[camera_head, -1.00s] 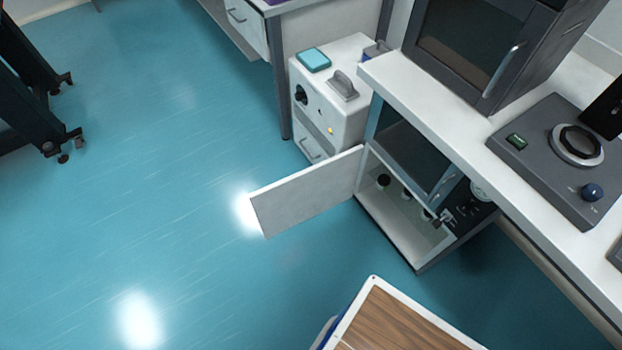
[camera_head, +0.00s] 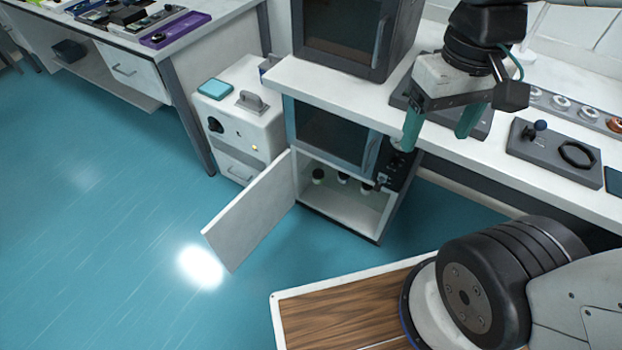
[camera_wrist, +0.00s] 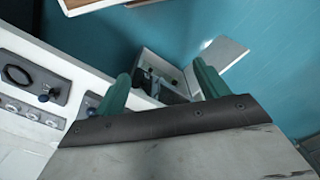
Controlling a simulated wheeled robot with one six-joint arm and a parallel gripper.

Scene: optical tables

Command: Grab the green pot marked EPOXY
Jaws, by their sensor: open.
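No pot with a readable EPOXY label or a clear green colour shows. Small dark-lidded pots stand inside the open low cabinet (camera_head: 340,210): one at the left (camera_head: 318,176), one in the middle (camera_head: 343,178) and one at the right (camera_head: 366,188). Their labels are too small to read. My gripper (camera_head: 440,128) is open and empty, above and to the right of the cabinet, in front of the bench top. In the wrist view my gripper (camera_wrist: 162,88) has its green fingers apart, with the cabinet (camera_wrist: 160,62) beyond, between them.
The white cabinet door (camera_head: 250,212) stands swung open to the left over the floor. The white bench top (camera_head: 300,78) overhangs the cabinet and carries a dark oven (camera_head: 350,35). A white unit (camera_head: 240,118) stands left of the cabinet. The blue floor (camera_head: 110,240) is clear in front.

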